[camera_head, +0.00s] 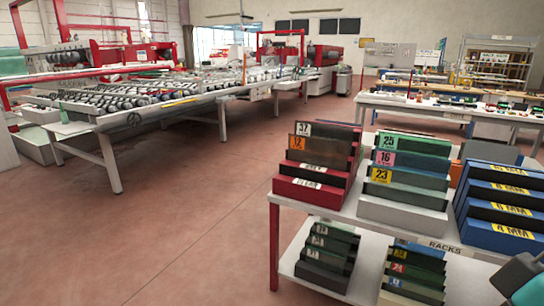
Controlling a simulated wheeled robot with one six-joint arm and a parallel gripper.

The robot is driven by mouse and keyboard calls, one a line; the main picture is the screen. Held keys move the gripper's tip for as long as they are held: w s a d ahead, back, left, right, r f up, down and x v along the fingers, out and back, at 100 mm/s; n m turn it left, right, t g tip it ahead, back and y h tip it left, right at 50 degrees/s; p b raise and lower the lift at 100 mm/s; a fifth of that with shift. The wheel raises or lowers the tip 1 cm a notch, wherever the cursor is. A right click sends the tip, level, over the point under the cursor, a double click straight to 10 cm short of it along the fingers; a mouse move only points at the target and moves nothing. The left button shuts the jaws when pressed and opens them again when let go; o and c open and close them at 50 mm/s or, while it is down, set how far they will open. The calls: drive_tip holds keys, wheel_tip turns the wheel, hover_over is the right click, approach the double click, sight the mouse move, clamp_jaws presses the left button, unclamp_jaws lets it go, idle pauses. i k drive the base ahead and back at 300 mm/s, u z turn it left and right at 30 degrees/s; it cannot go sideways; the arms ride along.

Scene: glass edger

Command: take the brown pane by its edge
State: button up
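A brown, dark-tinted pane (322,151) with an orange "12" label stands on edge in the red rack (305,191), at the left end of the rack table. A darker grey pane (338,133) with a white label stands close behind it. The brown pane's upper edge and front face show, and its lower edge is hidden in the rack. My gripper is not in view. A teal and dark part, perhaps of my arm, shows at the lower right corner and is apart from the pane.
The rack table (375,232) also bears a grey-green rack (402,214) and a blue rack (497,238) to the right. Several more panes stand on its lower shelf. Roller machines (130,92) stand at the back left. The red floor (190,220) left of the table is clear.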

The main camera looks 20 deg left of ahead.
sight(322, 152)
drive_tip(key=u, duration=0.75)
drive_tip(key=i, duration=0.8)
drive_tip(key=u, duration=0.9)
drive_tip(key=i, duration=2)
drive_tip(key=z, duration=1.3)
drive_tip(key=i, duration=0.9)
drive_tip(key=z, duration=0.85)
